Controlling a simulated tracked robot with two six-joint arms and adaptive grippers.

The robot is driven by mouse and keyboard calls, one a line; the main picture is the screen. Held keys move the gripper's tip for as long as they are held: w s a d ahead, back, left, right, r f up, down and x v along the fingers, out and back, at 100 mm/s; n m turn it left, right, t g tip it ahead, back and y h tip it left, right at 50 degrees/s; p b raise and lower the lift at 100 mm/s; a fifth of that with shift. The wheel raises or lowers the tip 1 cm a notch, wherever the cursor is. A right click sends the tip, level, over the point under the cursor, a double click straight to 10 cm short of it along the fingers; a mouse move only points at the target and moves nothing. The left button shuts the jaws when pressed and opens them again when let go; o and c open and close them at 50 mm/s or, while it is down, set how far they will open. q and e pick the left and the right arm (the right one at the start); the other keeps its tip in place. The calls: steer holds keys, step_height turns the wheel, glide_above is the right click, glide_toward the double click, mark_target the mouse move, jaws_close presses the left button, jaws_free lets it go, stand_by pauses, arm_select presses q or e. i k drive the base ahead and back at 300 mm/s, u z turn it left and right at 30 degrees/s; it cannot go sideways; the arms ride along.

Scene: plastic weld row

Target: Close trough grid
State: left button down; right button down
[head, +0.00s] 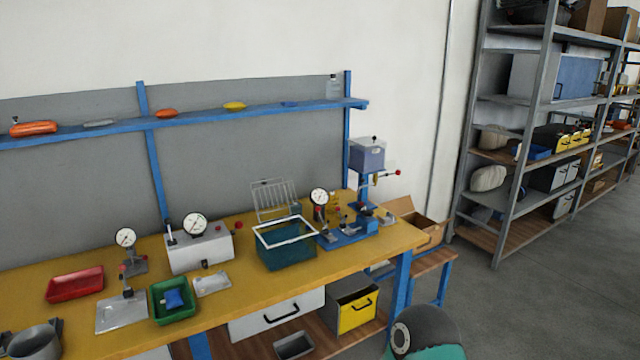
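A teal trough (287,254) with a white rim stands on the yellow bench top, right of the middle of the bench. A wire grid (273,197) stands raised at the trough's back edge, tilted up nearly upright, so the trough's top is open. The inside of the trough looks dark teal; I cannot tell what is in it. Neither of my grippers shows in the head view.
A blue fixture with a dial gauge (319,197) stands close to the trough's right. A grey box with a gauge (199,249) stands to its left, with a green tray (172,313) and red tray (75,284) farther left. The bench top (255,291) before the trough is clear.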

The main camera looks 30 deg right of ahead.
mark_target(264, 181)
steer(key=u, duration=0.3)
steer(key=i, duration=0.15)
steer(key=z, duration=1.25)
steer(key=k, duration=0.45)
steer(key=z, duration=0.45)
steer(key=i, duration=1.5)
steer(key=u, duration=0.5)
